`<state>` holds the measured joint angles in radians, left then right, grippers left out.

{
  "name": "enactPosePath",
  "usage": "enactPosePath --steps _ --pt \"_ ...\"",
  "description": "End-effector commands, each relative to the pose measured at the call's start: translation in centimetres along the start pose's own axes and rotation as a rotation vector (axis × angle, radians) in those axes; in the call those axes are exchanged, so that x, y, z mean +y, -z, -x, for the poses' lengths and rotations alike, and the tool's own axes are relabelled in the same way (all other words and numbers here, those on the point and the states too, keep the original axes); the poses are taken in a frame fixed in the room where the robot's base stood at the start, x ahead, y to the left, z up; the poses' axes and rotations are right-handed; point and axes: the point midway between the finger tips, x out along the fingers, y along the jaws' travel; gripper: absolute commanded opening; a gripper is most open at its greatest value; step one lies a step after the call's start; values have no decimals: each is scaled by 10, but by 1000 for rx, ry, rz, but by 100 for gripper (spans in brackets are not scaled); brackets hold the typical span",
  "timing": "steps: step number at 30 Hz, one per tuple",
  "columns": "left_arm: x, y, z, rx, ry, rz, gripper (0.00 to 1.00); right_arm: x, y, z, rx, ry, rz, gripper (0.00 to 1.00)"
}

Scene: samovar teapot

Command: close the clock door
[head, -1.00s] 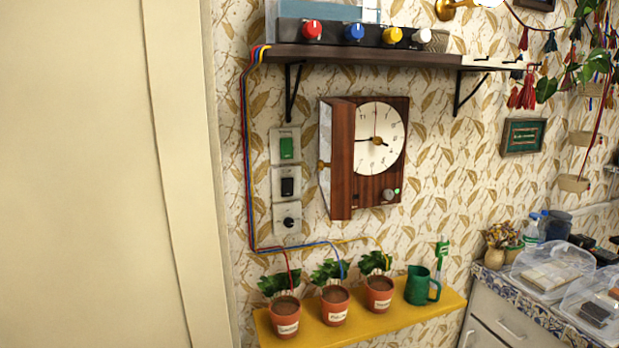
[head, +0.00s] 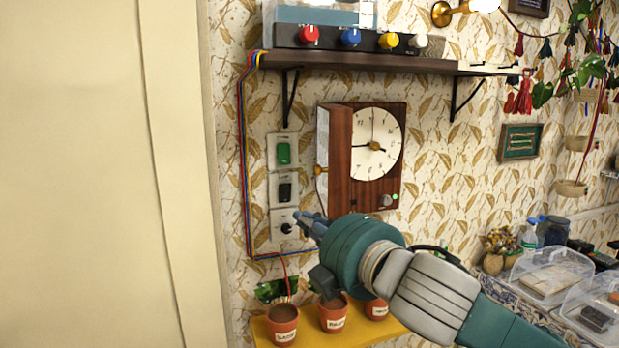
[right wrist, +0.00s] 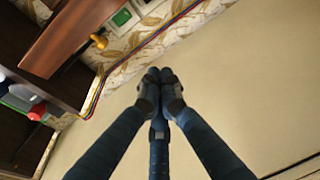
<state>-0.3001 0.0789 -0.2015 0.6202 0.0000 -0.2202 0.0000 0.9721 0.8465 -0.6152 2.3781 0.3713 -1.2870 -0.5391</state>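The wooden clock (head: 370,195) hangs on the wall, with a round white dial (head: 376,135) on its front. At its left side is a pale, narrow door panel (head: 322,135) with a brass knob (head: 321,170), seen at a steep angle. I cannot tell how far the door stands open. My right gripper (head: 304,222) is below and left of the clock, apart from the knob. Its fingers are together and empty in the right wrist view (right wrist: 158,78), where the brass knob (right wrist: 100,41) shows at upper left. My left gripper is out of view.
Left of the clock are wall switches (head: 284,187) and cables. A shelf (head: 370,64) with coloured knobs is above. Potted plants (head: 283,325) stand on a yellow shelf (head: 365,338) below, partly hidden by my right arm. A bare cream panel (head: 80,180) fills the left.

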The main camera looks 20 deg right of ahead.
Motion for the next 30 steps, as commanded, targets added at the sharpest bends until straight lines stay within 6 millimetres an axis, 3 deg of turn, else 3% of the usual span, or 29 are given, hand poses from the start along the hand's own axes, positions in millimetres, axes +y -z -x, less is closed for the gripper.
enactPosePath --steps 1,6,10,14,25,30 --pt "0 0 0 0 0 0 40 20 -2 3 -3 -34 42 0" --pt "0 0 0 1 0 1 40 50 -4 9 -8 -79 110 0" --pt "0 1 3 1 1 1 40 54 -4 3 -7 -83 116 0" --pt "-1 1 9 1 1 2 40 56 -3 -16 -7 -81 114 0" --pt "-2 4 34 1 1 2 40 64 -4 -94 -8 -82 114 0" --pt "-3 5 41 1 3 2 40 64 -30 -80 -10 -82 117 0"
